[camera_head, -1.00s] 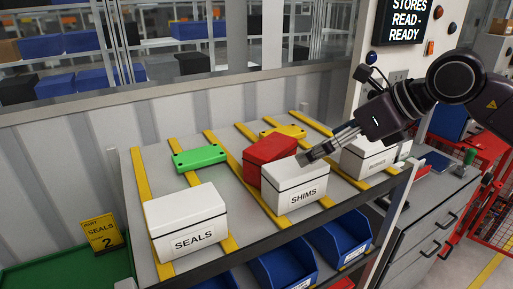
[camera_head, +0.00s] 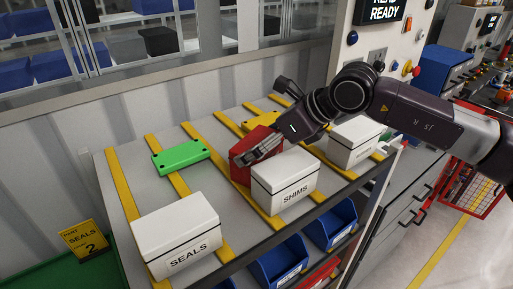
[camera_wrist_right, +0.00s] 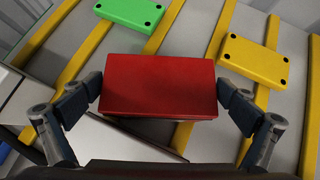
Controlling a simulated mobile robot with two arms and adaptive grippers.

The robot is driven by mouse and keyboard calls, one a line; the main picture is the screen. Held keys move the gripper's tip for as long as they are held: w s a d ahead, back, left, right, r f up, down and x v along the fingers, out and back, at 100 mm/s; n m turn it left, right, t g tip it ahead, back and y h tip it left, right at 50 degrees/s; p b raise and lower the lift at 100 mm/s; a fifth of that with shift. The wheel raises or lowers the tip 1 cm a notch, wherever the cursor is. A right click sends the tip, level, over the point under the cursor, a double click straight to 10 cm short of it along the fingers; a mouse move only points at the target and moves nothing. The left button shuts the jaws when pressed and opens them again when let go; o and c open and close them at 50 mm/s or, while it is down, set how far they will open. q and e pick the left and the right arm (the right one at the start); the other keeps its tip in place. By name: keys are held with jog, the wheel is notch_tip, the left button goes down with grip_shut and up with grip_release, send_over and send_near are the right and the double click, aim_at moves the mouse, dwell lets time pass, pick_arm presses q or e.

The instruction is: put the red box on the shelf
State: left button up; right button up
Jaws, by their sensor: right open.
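The red box (camera_head: 246,143) sits on the shelf top (camera_head: 221,178) behind the white SHIMS box (camera_head: 285,181). My right gripper (camera_head: 256,156) reaches over the SHIMS box to the red box, partly covering it. In the right wrist view the red box (camera_wrist_right: 158,84) lies between the two spread fingers of my right gripper (camera_wrist_right: 160,100). The jaws are open. My left gripper is not in view.
A green block (camera_head: 181,157) and a yellow block (camera_head: 262,121) lie near the red box. White boxes stand at the front left, labelled SEALS (camera_head: 177,232), and at the right (camera_head: 355,141). Blue bins (camera_head: 279,262) sit below the shelf top. Yellow strips divide the surface.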

jog(key=shift+f, duration=0.15)
jog(key=shift+s, duration=0.1)
jog(key=shift+c, duration=0.8)
jog(key=c, duration=1)
jog(key=shift+c, duration=0.3)
jog(key=shift+r, duration=0.25)
